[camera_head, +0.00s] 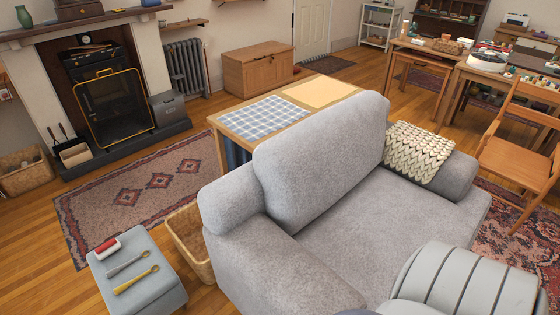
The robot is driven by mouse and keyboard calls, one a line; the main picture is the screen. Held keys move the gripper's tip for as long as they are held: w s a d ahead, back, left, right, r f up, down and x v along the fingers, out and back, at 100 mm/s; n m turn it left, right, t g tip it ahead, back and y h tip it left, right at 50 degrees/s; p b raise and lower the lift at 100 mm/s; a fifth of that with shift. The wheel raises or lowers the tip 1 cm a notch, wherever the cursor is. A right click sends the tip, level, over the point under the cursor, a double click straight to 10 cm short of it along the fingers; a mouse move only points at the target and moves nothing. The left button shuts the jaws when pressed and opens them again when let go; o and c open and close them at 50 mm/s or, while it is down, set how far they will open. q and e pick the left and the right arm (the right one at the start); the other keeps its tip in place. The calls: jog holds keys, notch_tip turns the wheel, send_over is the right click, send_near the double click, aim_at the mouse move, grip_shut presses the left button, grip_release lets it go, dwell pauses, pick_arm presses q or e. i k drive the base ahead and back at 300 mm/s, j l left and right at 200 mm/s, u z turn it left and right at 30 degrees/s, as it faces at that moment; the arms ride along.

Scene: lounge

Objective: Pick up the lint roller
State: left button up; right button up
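A small red-and-white object (106,248), which looks like the lint roller, lies on a grey-blue padded footstool (165,297) at the lower left. It lies near the stool's back left corner. Beside it, nearer to me, lie a grey long-handled tool (131,264) and a yellow one (135,280), apart from it and from each other. Neither of my grippers shows. A light grey ribbed part at the lower right seems to be my own arm.
A big grey armchair (330,145) with a cream knitted throw (414,151) fills the middle. A wicker basket (188,238) stands between the footstool and armchair. A patterned rug (130,195) and a stove (108,97) lie beyond. Wooden floor is clear left of the footstool.

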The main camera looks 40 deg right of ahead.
aim_at(102, 253)
jog(key=i+j+u, duration=0.6)
jog(key=i+u, duration=0.15)
jog(key=i, duration=0.2)
jog(key=i+u, duration=0.35)
jog(key=i, duration=0.15)
jog(key=i+j+z, duration=0.1)
jog(key=i+z, duration=0.3)
jog(key=i+j+z, duration=0.2)
jog(key=z, duration=0.25)
